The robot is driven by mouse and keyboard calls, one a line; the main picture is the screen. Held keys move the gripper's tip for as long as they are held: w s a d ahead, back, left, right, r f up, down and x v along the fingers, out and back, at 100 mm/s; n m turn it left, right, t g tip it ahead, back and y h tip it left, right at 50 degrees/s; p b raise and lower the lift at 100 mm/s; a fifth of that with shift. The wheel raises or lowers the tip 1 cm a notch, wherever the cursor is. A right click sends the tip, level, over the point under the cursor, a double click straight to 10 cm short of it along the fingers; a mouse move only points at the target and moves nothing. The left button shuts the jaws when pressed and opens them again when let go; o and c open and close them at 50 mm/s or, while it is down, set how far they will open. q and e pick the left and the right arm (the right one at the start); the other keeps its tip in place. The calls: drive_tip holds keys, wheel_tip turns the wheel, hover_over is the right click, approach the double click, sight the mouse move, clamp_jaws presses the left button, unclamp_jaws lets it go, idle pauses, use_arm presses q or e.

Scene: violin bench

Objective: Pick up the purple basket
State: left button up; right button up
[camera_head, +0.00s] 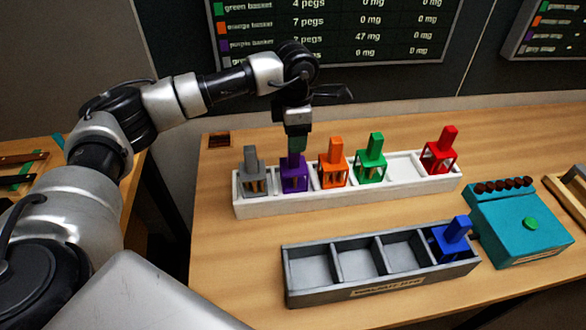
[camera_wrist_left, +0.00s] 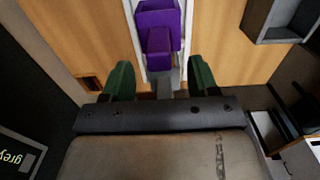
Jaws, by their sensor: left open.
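The purple basket (camera_head: 294,180) stands upright in a slot of the long white rack (camera_head: 330,204), between the grey basket (camera_head: 254,180) and the orange basket (camera_head: 333,172). My left gripper (camera_head: 297,148) is above the purple basket, pointing down, and hides part of its upper handle. In the left wrist view my left gripper (camera_wrist_left: 160,76) is open, its two green fingers apart. There the purple basket (camera_wrist_left: 158,20) lies just beyond the fingertips, roughly centred between them. Whether the fingers touch it, I cannot tell. My right gripper is not in view.
A green basket (camera_head: 370,164) and a red basket (camera_head: 440,155) share the rack, with an empty slot between them. In front, a grey tray (camera_head: 362,294) holds a blue basket (camera_head: 453,240). A teal box (camera_head: 525,245) with a green button stands at right.

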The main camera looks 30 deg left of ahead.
sight(294, 155)
use_arm(q)
drive_tip(key=shift+f, duration=0.7)
wheel_tip(294, 155, down, 4)
drive_tip(key=shift+a+f+p, duration=0.1)
drive_tip(key=shift+f+p, duration=0.15)
drive_tip(key=shift+p, duration=0.7)
drive_tip(key=shift+f, duration=0.35)
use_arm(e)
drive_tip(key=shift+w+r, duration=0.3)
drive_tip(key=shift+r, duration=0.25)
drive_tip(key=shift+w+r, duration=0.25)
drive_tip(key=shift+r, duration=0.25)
use_arm(q)
drive_tip(key=shift+c, duration=0.4)
clamp_jaws()
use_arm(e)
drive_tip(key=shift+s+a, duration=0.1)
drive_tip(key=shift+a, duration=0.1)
use_arm(q)
drive_tip(key=shift+r, duration=0.1)
